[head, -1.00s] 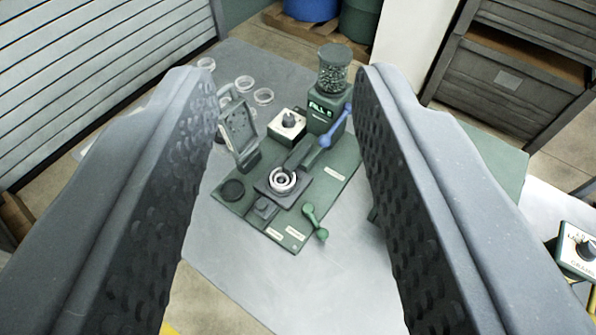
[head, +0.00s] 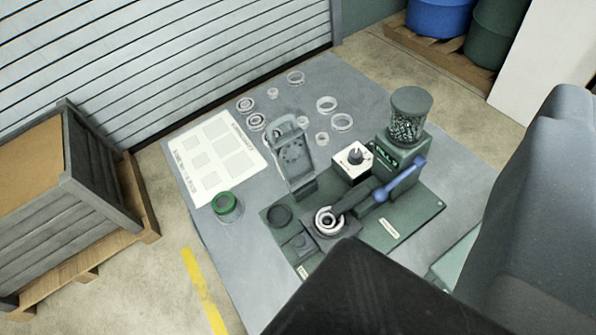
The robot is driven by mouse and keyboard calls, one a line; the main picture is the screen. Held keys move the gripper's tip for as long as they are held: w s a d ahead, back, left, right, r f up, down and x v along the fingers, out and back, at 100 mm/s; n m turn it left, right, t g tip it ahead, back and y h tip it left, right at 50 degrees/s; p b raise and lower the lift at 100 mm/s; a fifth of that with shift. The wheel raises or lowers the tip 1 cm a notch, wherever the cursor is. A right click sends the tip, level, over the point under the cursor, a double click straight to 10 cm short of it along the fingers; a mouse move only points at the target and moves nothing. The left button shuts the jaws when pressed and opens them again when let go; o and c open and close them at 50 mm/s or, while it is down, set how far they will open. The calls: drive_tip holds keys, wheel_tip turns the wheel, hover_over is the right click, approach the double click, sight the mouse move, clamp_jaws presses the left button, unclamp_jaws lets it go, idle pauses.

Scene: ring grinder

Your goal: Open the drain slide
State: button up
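The ring grinder (head: 385,225) is a dark green base plate on a grey bench, with a round seat holding a metal ring (head: 327,221), a raised hinged cover (head: 293,160), a blue-handled lever (head: 401,180) and a bead-filled jar (head: 408,115). I cannot pick out the drain slide for sure. The plate's front right part, where a green handle showed earlier, is hidden behind my dark finger. My gripper (head: 455,170) is open and empty, with one finger at bottom centre and the other at right. It appears to be in front of the grinder, nearer the camera.
A white printed sheet (head: 217,160), a green-rimmed cup (head: 227,206) and several loose rings (head: 342,122) lie on the bench (head: 215,260). A wooden crate (head: 60,205) stands at left. A slatted shutter (head: 170,60) rises behind. Drums (head: 440,18) stand at the back.

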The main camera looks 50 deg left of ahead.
drive_tip(key=w+a+f+m+g+y, duration=0.1)
drive_tip(key=w+a+f+g, duration=0.25)
drive_tip(key=w+f, duration=0.35)
drive_tip(key=m+g+h+p, duration=0.1)
drive_tip(key=m+g, duration=0.4)
drive_tip(key=g, duration=0.7)
hover_over(299, 239)
wheel_tip(299, 239, down, 30)
wheel_tip(299, 239, down, 13)
drive_tip(key=shift+f+b, duration=0.15)
drive_tip(key=shift+b, duration=0.25)
clamp_jaws()
